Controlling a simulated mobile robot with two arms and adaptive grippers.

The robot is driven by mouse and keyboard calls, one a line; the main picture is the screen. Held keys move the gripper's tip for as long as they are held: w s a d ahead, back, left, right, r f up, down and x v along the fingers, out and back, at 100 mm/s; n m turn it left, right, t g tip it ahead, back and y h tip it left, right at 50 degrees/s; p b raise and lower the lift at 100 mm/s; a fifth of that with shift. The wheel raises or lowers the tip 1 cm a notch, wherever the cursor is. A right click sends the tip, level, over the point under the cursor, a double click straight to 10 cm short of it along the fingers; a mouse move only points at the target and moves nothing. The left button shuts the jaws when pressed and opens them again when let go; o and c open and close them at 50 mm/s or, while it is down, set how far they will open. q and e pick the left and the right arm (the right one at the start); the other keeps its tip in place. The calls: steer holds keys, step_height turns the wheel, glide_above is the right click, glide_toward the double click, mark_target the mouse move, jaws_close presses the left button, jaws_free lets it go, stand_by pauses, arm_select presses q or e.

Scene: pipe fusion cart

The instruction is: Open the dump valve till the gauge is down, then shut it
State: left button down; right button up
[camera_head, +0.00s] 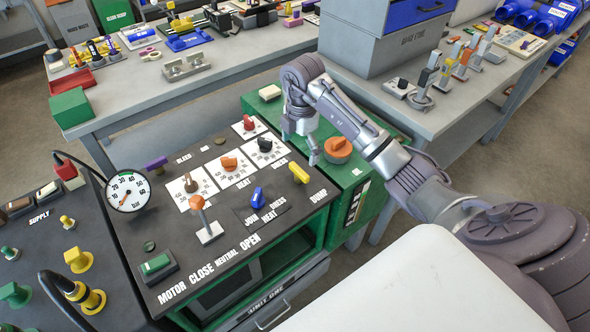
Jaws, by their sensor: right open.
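The dump valve is a yellow lever handle (299,174) by the DUMP label at the right of the black panel (190,262). It lies slanted, from upper left to lower right. The round white gauge (128,190) stands at the panel's left. It is marked in bar, and its needle is too small to read surely. My right gripper (302,146) is open and empty, pointing down above the panel's back right corner. It is just behind the yellow handle and apart from it. My left gripper is out of view.
An orange round knob (338,149) on the green cabinet (378,170) is close right of my right gripper. An orange-topped lever (207,222), a blue handle (257,198) and a black knob (265,145) share the panel. A grey box (365,45) stands on the bench behind.

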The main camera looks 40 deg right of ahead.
mark_target(299, 170)
step_height(299, 170, down, 7)
steer(key=shift+f+p, duration=0.15)
steer(key=shift+p, duration=0.2)
steer(key=c, duration=1.1)
